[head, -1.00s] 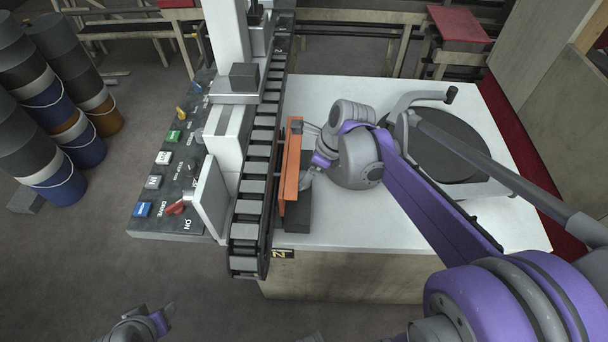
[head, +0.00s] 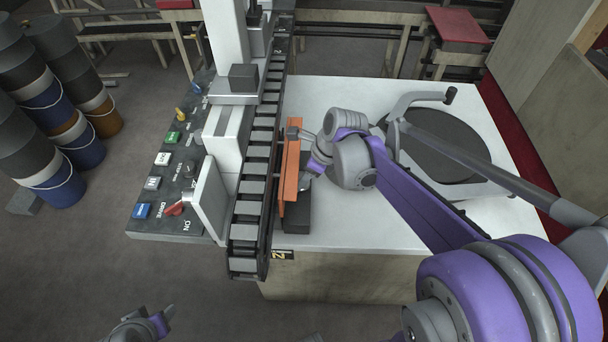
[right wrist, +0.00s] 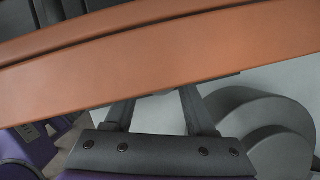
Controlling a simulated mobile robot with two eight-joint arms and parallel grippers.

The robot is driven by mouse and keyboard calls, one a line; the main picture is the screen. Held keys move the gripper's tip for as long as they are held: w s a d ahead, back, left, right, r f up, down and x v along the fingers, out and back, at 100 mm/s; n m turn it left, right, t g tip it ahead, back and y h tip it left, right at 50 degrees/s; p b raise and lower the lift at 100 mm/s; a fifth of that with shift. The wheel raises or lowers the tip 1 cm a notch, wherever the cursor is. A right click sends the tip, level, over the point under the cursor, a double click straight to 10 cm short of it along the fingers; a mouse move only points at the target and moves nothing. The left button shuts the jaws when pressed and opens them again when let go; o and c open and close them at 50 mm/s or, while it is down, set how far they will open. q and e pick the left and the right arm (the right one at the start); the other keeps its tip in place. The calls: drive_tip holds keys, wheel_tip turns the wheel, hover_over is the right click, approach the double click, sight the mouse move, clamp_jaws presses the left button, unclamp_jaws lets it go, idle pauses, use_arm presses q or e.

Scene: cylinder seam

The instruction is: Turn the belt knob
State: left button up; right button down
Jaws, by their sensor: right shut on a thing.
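A control panel (head: 150,226) lies left of the belt (head: 262,150). On it are a red knob (head: 174,208) near the words DRIVE and ON, and a yellow knob (head: 181,114). I cannot tell which is the belt knob. My right gripper (head: 308,167) is at the right side of an upright orange plate (head: 291,165) beside the belt. In the right wrist view the orange plate (right wrist: 160,62) crosses in front of the fingers and hides their tips. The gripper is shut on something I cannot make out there. My left gripper (head: 150,326) is partly in view at the bottom, away from the machine.
A black block (head: 297,218) sits at the plate's foot. A white panel (head: 207,200) stands between the red knob and the belt. A round dark disc (head: 440,145) with a crank arm is on the white tabletop (head: 340,235). Drums (head: 60,190) stand at far left.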

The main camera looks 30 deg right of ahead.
drive_tip(key=shift+n, duration=0.4)
drive_tip(key=n+y, duration=0.1)
drive_tip(key=n, duration=0.1)
drive_tip(key=shift+w+d+n+g+b, duration=0.1)
drive_tip(key=shift+n+g+b, duration=0.2)
drive_tip(key=shift+g+b, duration=0.1)
drive_tip(key=shift+w+n+g+y+b, duration=0.15)
drive_tip(key=shift+n+g, duration=0.3)
drive_tip(key=shift+n, duration=0.65)
drive_tip(key=shift+s+n+g+y+b, duration=0.2)
drive_tip(key=shift+n+g, duration=0.25)
drive_tip(key=shift+n, duration=0.65)
drive_tip(key=shift+c, duration=1.2)
unclamp_jaws()
drive_tip(key=v, duration=1)
drive_tip(key=shift+r+p, duration=0.3)
drive_tip(key=shift+r, duration=0.1)
